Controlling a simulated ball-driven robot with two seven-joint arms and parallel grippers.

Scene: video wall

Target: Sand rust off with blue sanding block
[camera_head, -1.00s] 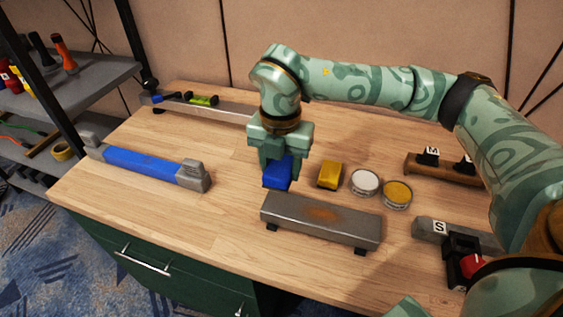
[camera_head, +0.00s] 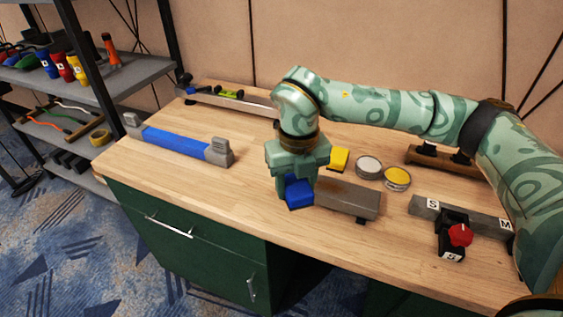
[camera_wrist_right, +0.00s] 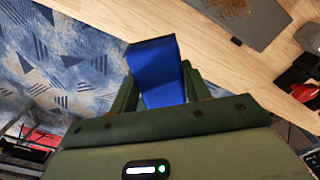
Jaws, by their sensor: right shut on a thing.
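My right gripper (camera_head: 296,184) is shut on the blue sanding block (camera_head: 300,194) and points downward. The block also shows between the fingers in the right wrist view (camera_wrist_right: 155,68). The grey metal bar (camera_head: 352,201) lies on the workbench, partly hidden behind the block and gripper in the head view. Brown rust (camera_wrist_right: 234,6) shows on the bar in the right wrist view, at the top edge. There, the block appears apart from the bar, near the bench's front edge. My left gripper is not in view.
A yellow block (camera_head: 339,158) and two round tins, one white (camera_head: 368,166) and one yellow (camera_head: 397,178), stand behind the bar. A blue-and-grey bar tool (camera_head: 175,143) lies left. A clamp with a red knob (camera_head: 460,235) is at right. The front-left benchtop is clear.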

